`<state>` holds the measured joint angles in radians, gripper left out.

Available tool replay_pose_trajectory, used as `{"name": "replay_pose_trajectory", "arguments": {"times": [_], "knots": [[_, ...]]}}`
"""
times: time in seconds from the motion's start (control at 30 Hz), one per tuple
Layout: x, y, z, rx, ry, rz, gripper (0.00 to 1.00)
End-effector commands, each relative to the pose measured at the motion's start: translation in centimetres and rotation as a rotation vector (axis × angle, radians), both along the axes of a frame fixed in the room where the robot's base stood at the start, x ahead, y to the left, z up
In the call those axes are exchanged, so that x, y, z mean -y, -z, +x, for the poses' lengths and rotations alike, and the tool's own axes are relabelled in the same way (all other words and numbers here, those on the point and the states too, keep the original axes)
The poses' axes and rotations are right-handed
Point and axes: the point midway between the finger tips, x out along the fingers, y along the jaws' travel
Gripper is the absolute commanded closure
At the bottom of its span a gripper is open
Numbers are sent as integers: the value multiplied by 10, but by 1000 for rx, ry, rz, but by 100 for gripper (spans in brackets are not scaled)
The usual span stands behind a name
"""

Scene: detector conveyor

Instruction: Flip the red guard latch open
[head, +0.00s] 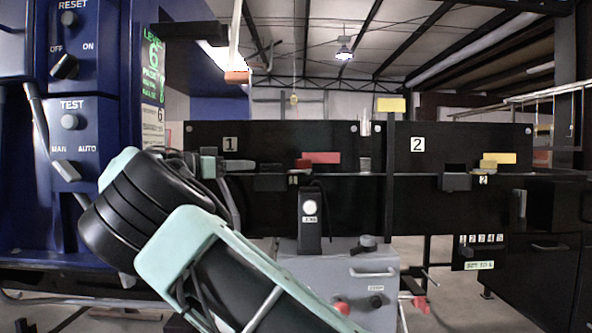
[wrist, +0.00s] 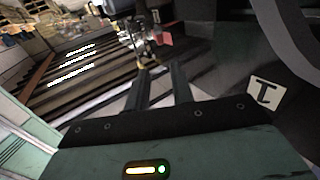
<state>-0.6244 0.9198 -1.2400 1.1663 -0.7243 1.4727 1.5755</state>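A small red block (head: 303,163) sits on the dark ledge of panel 1, with a flat red plate (head: 321,157) just right of it. The red guard latch is probably among these, but its shape and state are too small to tell. A red patch also shows beyond my fingers in the wrist view (wrist: 166,40). My gripper (wrist: 160,72) has its two dark fingers apart, with nothing seen between them. In the head view my gripper (head: 212,160) is at the left end of panel 1, left of the red parts and apart from them.
A blue control cabinet (head: 70,200) with switches stands close on the left. Panel 2 (head: 450,145) has a yellow plate (head: 500,158). A grey box (head: 350,275) with red knobs stands below panel 1, and a black post with a round white button (head: 310,208) rises above it.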

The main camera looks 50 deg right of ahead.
Motion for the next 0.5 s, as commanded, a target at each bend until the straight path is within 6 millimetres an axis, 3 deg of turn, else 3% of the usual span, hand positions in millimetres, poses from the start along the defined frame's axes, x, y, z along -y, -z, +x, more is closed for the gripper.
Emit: {"name": "replay_pose_trajectory", "arguments": {"times": [0.5], "knots": [[101, 1, -35, -4, 2, 8, 76]]}}
